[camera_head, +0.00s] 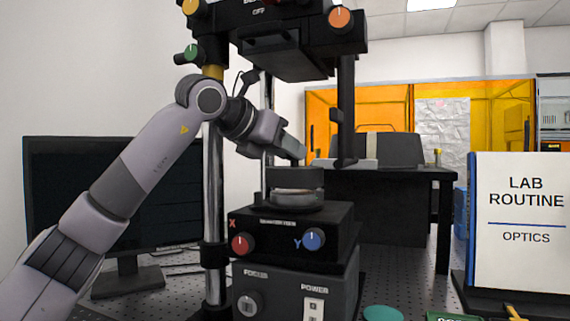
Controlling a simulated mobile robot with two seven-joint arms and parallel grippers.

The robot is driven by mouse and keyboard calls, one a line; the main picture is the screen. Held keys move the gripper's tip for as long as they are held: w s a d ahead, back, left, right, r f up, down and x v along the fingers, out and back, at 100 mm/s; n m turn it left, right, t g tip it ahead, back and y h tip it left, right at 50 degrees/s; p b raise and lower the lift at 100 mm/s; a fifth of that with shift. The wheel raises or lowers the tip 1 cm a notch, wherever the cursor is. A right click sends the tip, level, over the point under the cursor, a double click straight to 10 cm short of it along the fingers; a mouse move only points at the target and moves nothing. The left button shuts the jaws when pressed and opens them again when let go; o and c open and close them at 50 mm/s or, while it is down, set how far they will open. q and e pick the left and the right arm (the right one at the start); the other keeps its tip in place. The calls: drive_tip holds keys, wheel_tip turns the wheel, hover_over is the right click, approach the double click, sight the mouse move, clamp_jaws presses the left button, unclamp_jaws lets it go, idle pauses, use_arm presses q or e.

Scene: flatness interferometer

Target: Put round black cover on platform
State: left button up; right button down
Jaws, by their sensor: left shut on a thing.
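The round black cover (295,179) is a dark, flat disc, about level. It sits right over the pale round platform (297,196) on top of the black stage of the interferometer. I cannot tell whether the cover rests on the platform or is just above it. My left gripper (298,156) reaches in from the left, above the cover, and is shut on it. The grip point itself is small and partly hidden. My right gripper is not in view.
The black optical head (292,40) hangs over the stage, with its posts close around my left arm. A monitor (75,200) stands at the left. A "LAB ROUTINE" board (523,220) stands at the right. A teal round piece (382,313) lies at the front.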

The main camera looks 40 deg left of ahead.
sight(285, 168)
use_arm(q)
drive_tip(key=shift+s+a+f, duration=0.1)
drive_tip(key=shift+f, duration=1.45)
drive_tip(key=shift+f+b, duration=0.2)
drive_tip(key=shift+b, duration=0.15)
drive_tip(key=o, duration=1.1)
drive_tip(key=shift+r, duration=0.25)
drive_tip(key=v, duration=1.2)
